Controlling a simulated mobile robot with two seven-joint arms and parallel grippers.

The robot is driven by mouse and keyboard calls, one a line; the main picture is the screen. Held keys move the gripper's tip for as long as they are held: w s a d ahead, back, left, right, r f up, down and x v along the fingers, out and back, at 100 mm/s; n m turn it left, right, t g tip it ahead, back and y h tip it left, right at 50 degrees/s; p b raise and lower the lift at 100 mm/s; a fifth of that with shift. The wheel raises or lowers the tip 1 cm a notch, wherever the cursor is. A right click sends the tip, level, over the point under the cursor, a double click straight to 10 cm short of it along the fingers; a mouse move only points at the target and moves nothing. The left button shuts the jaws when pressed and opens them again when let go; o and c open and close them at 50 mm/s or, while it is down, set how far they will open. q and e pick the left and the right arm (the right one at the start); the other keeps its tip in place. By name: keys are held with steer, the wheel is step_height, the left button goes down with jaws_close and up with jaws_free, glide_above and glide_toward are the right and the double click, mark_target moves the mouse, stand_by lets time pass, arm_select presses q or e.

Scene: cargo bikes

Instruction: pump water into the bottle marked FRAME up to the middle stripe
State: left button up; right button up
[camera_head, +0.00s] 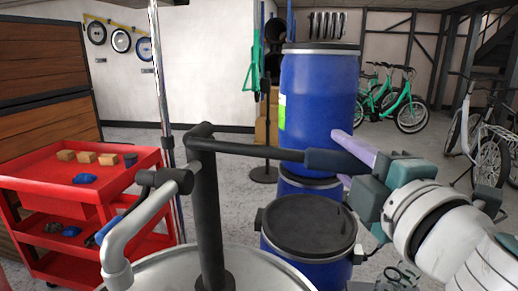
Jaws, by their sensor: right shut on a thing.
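A hand pump with a black post (208,215) rises from the pale round top of a drum (165,275) at the bottom middle. Its grey spout (128,228) bends down on the left. Its black lever (260,150) runs level to the right and ends in a thick dark grip (325,160). My right gripper (340,157) comes in from the right, its pale purple fingers shut on this grip. No bottle marked FRAME shows; the space below the spout's end is cut off by the picture's lower edge. My left gripper is not in view.
A red cart (75,184) with small wooden blocks and a blue item stands at the left. Blue barrels (318,105) are stacked behind the lever, and another with a black lid (308,226) stands nearer. Bicycles (400,105) stand at the back right.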

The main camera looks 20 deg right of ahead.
jaws_close()
stand_by(0.8)
